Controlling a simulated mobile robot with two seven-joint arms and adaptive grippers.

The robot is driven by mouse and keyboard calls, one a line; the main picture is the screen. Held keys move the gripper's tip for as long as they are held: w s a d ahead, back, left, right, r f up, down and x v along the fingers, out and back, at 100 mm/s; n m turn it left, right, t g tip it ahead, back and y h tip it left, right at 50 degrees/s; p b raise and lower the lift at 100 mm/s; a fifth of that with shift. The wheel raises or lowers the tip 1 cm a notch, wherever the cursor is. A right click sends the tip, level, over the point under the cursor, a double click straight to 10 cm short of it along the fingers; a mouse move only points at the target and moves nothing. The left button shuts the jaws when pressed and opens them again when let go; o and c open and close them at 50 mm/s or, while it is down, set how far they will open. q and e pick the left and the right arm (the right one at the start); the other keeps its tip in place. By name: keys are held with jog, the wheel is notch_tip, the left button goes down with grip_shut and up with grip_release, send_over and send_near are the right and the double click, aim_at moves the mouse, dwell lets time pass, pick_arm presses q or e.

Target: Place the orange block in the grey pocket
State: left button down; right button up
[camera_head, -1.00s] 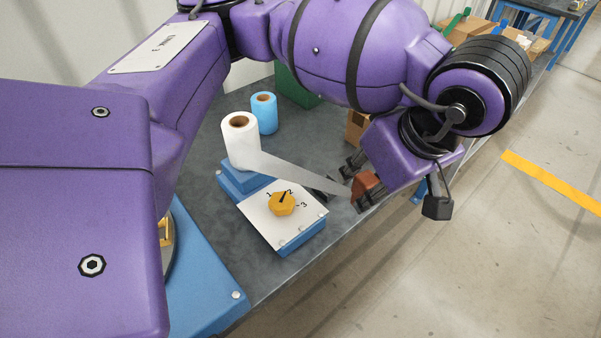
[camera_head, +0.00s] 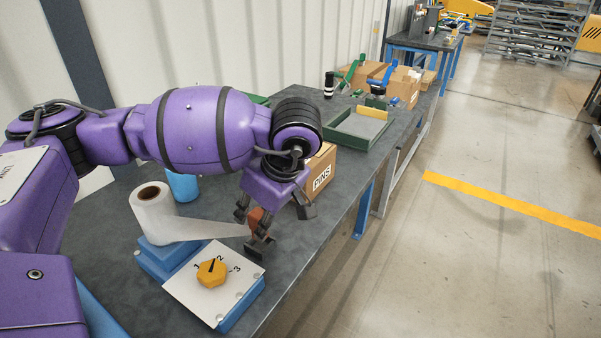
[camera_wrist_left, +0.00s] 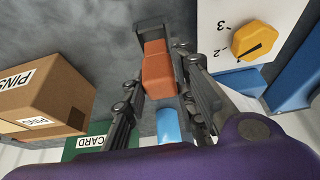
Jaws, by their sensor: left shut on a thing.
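My left gripper (camera_head: 255,222) is shut on the orange block (camera_head: 260,218) above the dark table, just behind the switch box's far corner. In the left wrist view the block (camera_wrist_left: 158,72) lies between the two fingers (camera_wrist_left: 157,85). A dark grey bracket-like piece (camera_wrist_left: 152,34) is at the block's far end; I cannot tell whether it is the grey pocket or part of what I hold. An open green-walled tray (camera_head: 337,136) with a grey floor and a yellow block (camera_head: 373,112) stands farther along the table. My right gripper is not in view.
A blue-and-white switch box (camera_head: 235,310) with a yellow knob (camera_head: 211,272) stands near the front. A white roll (camera_head: 150,210) has a strip reaching toward my gripper. A PINS carton (camera_head: 321,172) stands behind the gripper. The table's edge is close on the right.

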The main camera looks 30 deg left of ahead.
pick_arm(q)
jog(key=shift+a+f, duration=0.2)
jog(key=shift+f, duration=0.1)
jog(key=shift+w+a+f, duration=0.15)
jog(key=shift+f, duration=1.65)
jog(key=shift+f, duration=0.1)
jog(key=c, duration=1.4)
grip_release()
jog(key=shift+c, duration=0.2)
jog(key=p+v, duration=0.1)
jog(key=v, duration=1.1)
jog(key=shift+r, duration=0.3)
